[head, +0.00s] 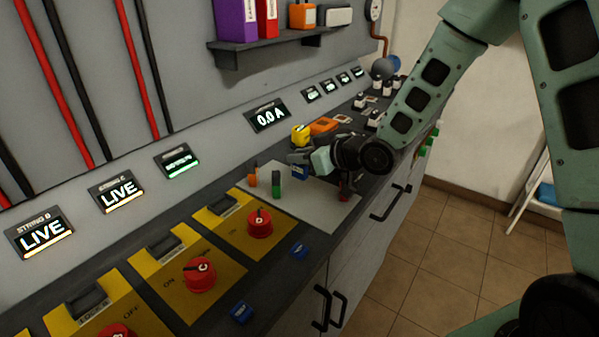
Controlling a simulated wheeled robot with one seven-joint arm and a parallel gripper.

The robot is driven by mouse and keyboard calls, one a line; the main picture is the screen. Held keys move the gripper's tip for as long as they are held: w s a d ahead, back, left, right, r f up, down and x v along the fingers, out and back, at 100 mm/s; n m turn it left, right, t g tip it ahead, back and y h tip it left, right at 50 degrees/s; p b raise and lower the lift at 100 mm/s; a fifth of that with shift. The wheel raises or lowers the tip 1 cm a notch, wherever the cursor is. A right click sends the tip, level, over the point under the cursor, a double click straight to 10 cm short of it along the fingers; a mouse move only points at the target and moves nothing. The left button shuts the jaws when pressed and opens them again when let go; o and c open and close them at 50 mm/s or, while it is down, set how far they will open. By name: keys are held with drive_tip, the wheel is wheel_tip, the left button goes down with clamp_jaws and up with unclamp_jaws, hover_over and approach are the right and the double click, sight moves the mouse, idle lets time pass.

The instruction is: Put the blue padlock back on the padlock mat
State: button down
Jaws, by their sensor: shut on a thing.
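My gripper (298,165) reaches in from the right, over the far part of the light grey mat (312,206). It is shut on a small blue thing (300,174), which looks like the blue padlock. My fingers partly hide it, and I cannot tell whether it touches the mat. An orange item (252,179) and a green item (276,184) stand upright on the mat, left of my gripper. A dark red item (344,188) is at the mat's right side, partly under my arm. Two more blue items, a nearer one (240,312) and a farther one (299,251), lie on the counter's front strip.
Yellow panels with red rotary knobs (200,272) line the near counter. A yellow item (300,134) and an orange one (323,126) sit behind my gripper. A shelf (270,50) with binders hangs above. Drawer handles (385,205) stick out in front.

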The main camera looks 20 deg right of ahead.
sight(301, 171)
drive_tip(key=shift+f, duration=2.05)
drive_tip(key=shift+f, duration=0.15)
drive_tip(key=c, duration=1.3)
unclamp_jaws()
